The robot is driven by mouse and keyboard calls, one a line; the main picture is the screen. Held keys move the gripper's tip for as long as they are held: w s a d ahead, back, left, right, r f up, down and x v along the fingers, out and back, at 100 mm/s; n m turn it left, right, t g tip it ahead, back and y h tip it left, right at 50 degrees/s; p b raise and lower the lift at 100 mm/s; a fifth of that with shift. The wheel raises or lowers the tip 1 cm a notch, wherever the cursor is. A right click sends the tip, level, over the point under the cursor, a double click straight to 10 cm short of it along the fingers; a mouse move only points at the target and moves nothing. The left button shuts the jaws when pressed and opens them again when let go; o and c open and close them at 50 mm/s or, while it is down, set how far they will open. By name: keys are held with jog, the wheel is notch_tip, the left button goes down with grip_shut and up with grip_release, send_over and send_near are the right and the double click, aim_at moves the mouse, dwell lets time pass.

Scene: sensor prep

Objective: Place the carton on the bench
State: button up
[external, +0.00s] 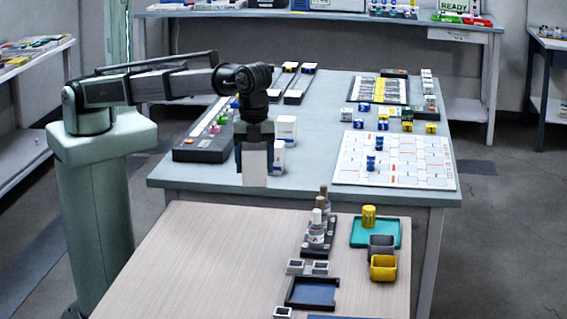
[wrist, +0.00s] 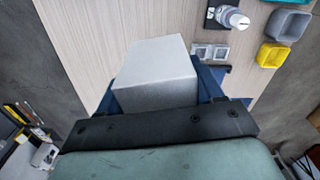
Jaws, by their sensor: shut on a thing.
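My gripper (external: 255,152) points down and is shut on a plain whitish carton (external: 256,168). The carton also shows in the wrist view (wrist: 155,75), between dark blue fingers, with its near end hidden by my gripper body. In the wrist view the light wood-topped bench (wrist: 85,40) lies beyond and below the carton, with no contact visible. In the external view the wood bench (external: 215,250) is in front, and the carton appears against the blue-grey bench (external: 330,100) behind it. The carton's exact height is hard to tell.
A dark holder (external: 318,240) with bottles, a teal tray (external: 362,232), grey and yellow bins (external: 383,267) and a dark tray (external: 310,293) occupy the wood bench's right side. Its left side is clear. White boxes (external: 287,128) stand on the blue-grey bench near my gripper.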

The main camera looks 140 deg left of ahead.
jog(key=s+a+n, duration=0.3)
jog(key=s+a, duration=1.8)
jog(key=a, duration=0.1)
jog(key=s+a+n, duration=0.2)
jog(key=s+a, duration=0.3)
jog(key=s, duration=0.8)
jog(key=s+a+n, duration=0.2)
jog(key=s+a, duration=0.3)
jog(key=s, duration=0.7)
jog(key=shift+w+a+f, duration=0.1)
jog(key=shift+w+f, duration=0.05)
jog(key=shift+f, duration=2.4)
jog(key=shift+f, duration=5)
jog(key=shift+f, duration=0.15)
